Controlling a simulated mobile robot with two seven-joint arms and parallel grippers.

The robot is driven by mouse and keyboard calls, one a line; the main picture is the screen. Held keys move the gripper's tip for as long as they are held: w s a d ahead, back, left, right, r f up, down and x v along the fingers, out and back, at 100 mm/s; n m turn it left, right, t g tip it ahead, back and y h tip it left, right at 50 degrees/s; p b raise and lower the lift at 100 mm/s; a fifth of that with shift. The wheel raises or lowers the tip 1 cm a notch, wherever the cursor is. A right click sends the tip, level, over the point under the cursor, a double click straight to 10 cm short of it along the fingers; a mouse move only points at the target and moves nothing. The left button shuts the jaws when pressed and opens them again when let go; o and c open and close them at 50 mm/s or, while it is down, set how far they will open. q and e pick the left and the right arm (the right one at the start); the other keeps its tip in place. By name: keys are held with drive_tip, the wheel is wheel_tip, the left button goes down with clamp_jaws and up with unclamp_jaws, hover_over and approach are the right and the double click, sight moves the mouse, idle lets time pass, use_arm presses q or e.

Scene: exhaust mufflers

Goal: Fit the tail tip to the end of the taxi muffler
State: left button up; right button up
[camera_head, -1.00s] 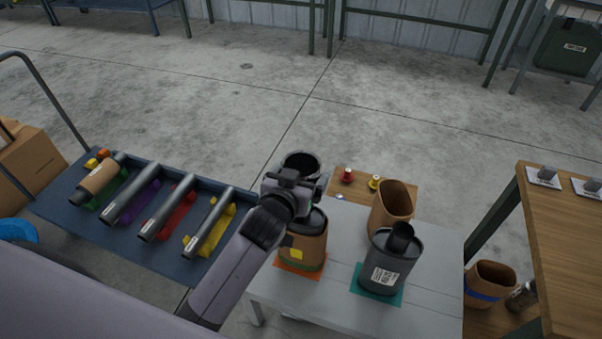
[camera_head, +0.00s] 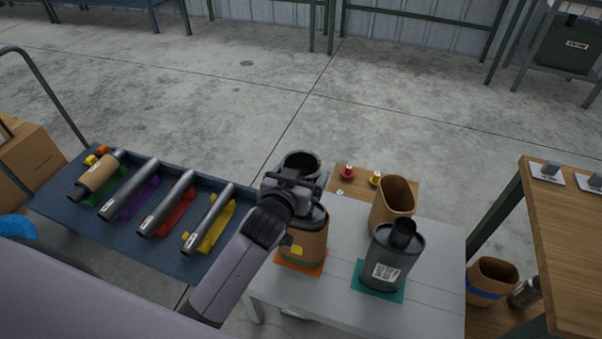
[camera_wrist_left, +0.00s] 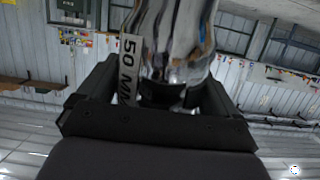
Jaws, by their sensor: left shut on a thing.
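My left gripper (camera_head: 290,182) is shut on a tail tip (camera_head: 301,160), a short wide tube whose dark open end faces up. In the left wrist view the tip (camera_wrist_left: 180,40) is shiny chrome with a "50 MM" label, between the fingers. The gripper and tip are over the back of a brown-wrapped muffler (camera_head: 307,247) with a yellow patch, upright on an orange mat (camera_head: 288,266). My gripper hides part of its top, so I cannot tell whether the tip touches its pipe. A dark grey muffler (camera_head: 392,258) with a white label stands on a teal mat (camera_head: 364,283). My right gripper is out of view.
A brown open sleeve (camera_head: 393,205) stands behind the grey muffler on the white table (camera_head: 433,280). A blue cart (camera_head: 128,245) at left holds several pipes. A small wooden surface (camera_head: 361,184) behind carries red and yellow pieces. A wooden bench (camera_head: 565,245) is at right.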

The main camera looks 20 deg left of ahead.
use_arm(q)
drive_tip(key=shift+s+d+f, duration=0.1)
drive_tip(key=shift+d, duration=0.15)
drive_tip(key=o, duration=0.7)
drive_tip(key=shift+f, duration=0.1)
